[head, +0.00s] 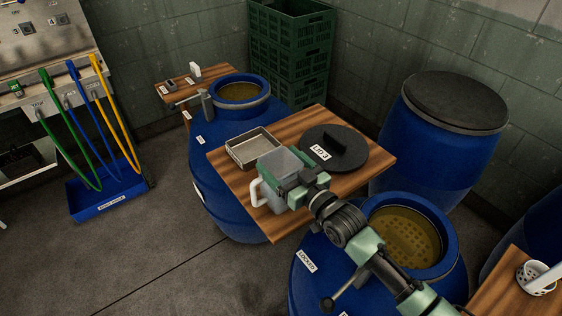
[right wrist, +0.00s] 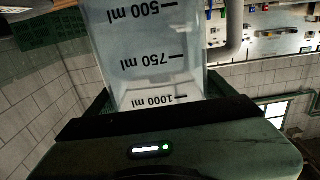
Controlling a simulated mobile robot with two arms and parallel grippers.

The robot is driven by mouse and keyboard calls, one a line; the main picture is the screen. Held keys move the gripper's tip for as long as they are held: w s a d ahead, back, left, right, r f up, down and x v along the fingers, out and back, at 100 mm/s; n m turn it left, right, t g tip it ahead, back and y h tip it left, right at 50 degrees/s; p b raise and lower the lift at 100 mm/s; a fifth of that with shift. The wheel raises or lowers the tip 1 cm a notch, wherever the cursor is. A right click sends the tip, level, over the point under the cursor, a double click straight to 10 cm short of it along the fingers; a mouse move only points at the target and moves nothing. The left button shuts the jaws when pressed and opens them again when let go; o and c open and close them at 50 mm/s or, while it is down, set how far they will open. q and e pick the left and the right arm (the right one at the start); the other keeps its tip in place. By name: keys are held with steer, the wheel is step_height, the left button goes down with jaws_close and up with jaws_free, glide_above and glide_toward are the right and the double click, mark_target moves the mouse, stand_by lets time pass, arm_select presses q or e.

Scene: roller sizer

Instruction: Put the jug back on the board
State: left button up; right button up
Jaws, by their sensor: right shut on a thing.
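The clear jug (head: 273,198) with a pale handle is over the near-left part of the wooden board (head: 232,180) in the head view. I cannot tell whether its base touches the board. My right gripper (head: 290,183) is shut on the jug and hides its right side. In the right wrist view the jug wall (right wrist: 150,55) fills the space between the fingers, with volume marks up to 1000 ml and the handle to the right. The jug looks empty. My left gripper is not in view.
On the board are a shallow metal tray (head: 255,148) and a round black lid (head: 336,146). Open blue barrels stand beside it, one behind left (head: 215,140) and one in front (head: 310,268). A closed barrel (head: 430,150) and green crates (head: 290,45) are behind.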

mark_target(292, 173)
steer(key=shift+f, duration=0.15)
steer(key=o, duration=2)
steer(key=shift+c, duration=0.2)
steer(key=v, duration=0.3)
steer(key=b+v, duration=0.1)
steer(key=v, duration=0.3)
steer(key=shift+s+d+r, duration=0.15)
steer(key=shift+s+r, duration=0.05)
